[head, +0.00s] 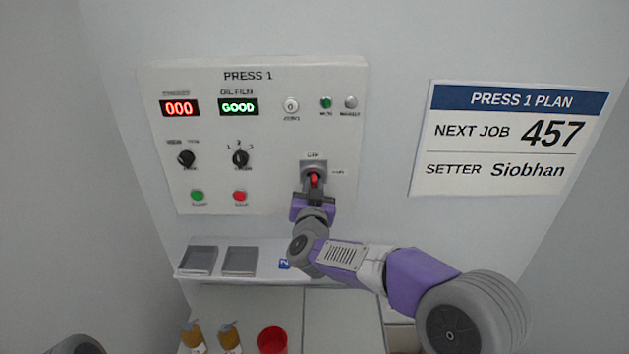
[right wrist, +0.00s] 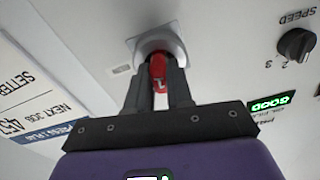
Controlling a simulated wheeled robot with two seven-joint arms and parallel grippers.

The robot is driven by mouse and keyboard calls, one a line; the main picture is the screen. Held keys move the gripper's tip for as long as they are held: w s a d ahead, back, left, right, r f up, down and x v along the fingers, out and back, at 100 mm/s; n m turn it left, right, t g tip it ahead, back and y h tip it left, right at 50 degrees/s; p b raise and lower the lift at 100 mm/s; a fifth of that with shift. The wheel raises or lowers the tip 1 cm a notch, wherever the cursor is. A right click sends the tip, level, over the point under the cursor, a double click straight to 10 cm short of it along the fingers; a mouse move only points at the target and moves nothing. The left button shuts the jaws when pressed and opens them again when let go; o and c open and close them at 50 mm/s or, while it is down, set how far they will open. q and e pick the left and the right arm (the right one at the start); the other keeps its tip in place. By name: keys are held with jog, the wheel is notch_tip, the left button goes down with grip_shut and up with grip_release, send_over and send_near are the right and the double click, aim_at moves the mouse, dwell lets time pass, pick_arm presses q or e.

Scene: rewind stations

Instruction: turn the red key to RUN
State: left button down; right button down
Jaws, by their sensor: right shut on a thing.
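The red key (head: 314,180) sits in a grey key switch (head: 313,166) at the lower right of the PRESS 1 panel (head: 270,190). OFF is printed above the switch and a small label, too small to read surely, is at its right. My right gripper (head: 314,186) is shut on the red key from below. In the right wrist view the key (right wrist: 158,70) shows between the two dark fingers, in front of the round grey switch collar (right wrist: 160,42). The key's exact angle is hard to tell. My left gripper is not in view.
The panel also bears a red 000 display (head: 179,108), a green GOOD display (head: 238,107), knobs and buttons. A PRESS 1 PLAN sign (head: 500,180) hangs at the right. Below are a shelf with two grey trays (head: 240,261), two amber-coloured bottles (head: 229,337) and a red container (head: 272,341).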

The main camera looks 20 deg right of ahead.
jog(key=m+b, duration=0.3)
jog(key=m, duration=0.1)
jog(key=shift+m, duration=0.3)
dwell(0.3)
jog(key=shift+a+m+b, duration=0.1)
jog(key=shift+m+b, duration=2.55)
jog(key=shift+m, duration=0.65)
